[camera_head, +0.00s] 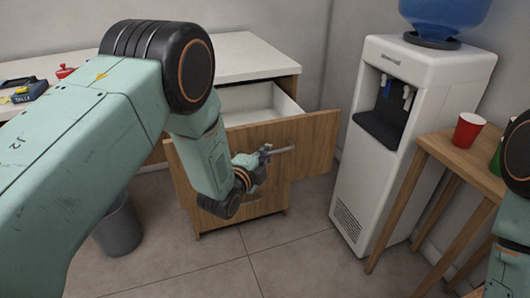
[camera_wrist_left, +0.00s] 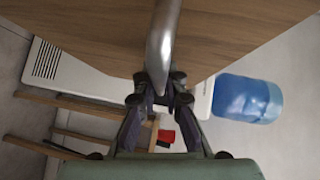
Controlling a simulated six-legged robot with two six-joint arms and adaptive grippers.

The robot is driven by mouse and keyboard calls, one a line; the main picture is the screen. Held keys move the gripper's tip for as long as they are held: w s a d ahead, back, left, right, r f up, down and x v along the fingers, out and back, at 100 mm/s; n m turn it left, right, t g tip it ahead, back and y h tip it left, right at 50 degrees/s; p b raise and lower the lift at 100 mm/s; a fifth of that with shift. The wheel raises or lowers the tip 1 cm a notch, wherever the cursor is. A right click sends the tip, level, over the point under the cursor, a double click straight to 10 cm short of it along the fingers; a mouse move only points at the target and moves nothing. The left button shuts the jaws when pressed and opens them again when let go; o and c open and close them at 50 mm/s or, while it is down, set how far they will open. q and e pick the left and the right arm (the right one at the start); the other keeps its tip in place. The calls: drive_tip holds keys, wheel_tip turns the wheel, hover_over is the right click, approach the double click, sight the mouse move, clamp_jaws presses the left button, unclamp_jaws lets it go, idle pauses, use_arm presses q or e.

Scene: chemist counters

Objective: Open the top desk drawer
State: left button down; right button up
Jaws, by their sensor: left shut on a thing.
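The top desk drawer (camera_head: 316,140) has a wooden front and stands pulled out from the desk, with its pale inside (camera_head: 262,104) showing behind the front. My left gripper (camera_head: 264,154) is at the middle of the drawer front, shut on the metal bar handle (camera_head: 282,150). In the left wrist view, the curved silver handle (camera_wrist_left: 163,42) runs down between the fingertips of the left gripper (camera_wrist_left: 160,84), against the wooden front (camera_wrist_left: 90,35). My left arm hides the left part of the drawer. My right gripper is out of view; only parts of the right arm show at the right edge.
The white desk top (camera_head: 250,55) holds a dark yellow-marked item (camera_head: 24,91) at left. A water dispenser (camera_head: 385,150) stands right of the drawer. A wooden table (camera_head: 445,150) with a red cup (camera_head: 467,131) is further right. A grey bin (camera_head: 118,228) stands left. Tiled floor lies clear in front.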

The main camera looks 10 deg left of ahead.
use_arm(q)
drive_tip(key=c, duration=1.7)
unclamp_jaws()
drive_tip(key=v, duration=1.2)
